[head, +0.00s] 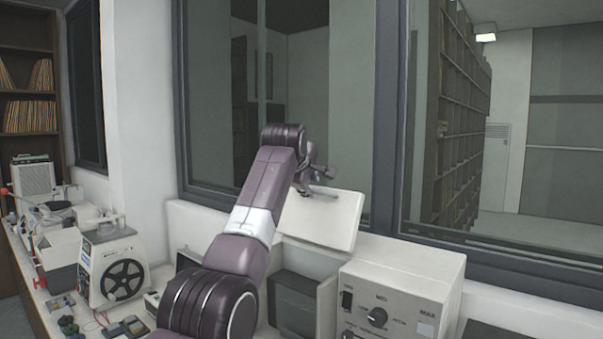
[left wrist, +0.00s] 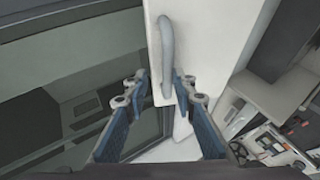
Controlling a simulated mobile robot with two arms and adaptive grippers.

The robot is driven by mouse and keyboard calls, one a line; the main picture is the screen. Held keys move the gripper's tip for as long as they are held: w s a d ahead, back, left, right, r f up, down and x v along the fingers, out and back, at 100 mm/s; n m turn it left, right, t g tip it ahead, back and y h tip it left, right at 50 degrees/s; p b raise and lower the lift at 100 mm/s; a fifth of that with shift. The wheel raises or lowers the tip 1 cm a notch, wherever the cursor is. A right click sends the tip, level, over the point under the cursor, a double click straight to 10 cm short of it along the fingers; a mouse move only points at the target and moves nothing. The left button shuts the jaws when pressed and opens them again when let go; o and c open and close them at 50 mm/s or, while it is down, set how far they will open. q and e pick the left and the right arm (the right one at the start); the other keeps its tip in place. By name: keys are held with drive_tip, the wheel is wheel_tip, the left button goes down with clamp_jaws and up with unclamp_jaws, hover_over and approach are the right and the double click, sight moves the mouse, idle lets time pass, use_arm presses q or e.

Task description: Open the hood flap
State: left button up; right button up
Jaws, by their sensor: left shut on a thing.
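The hood flap (head: 322,219) is a pale, flat panel on the mounting press (head: 402,290). It stands raised and tilted above a dark recess (head: 306,258) in the press. My left gripper (head: 318,182) is at the flap's upper edge. My right gripper is not in view.
The press has a dial (head: 377,317) and switch on its front. A window (head: 290,110) with a dark frame is close behind the flap. A white machine with a black reel (head: 123,280) and several small items crowd the bench at left.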

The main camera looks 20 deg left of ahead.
use_arm(q)
drive_tip(key=v, duration=1.1)
drive_tip(key=shift+s+d+r, duration=0.15)
drive_tip(key=shift+s+r, duration=0.1)
drive_tip(key=shift+r, duration=0.05)
drive_tip(key=shift+w+f, duration=0.1)
drive_tip(key=shift+w, duration=0.05)
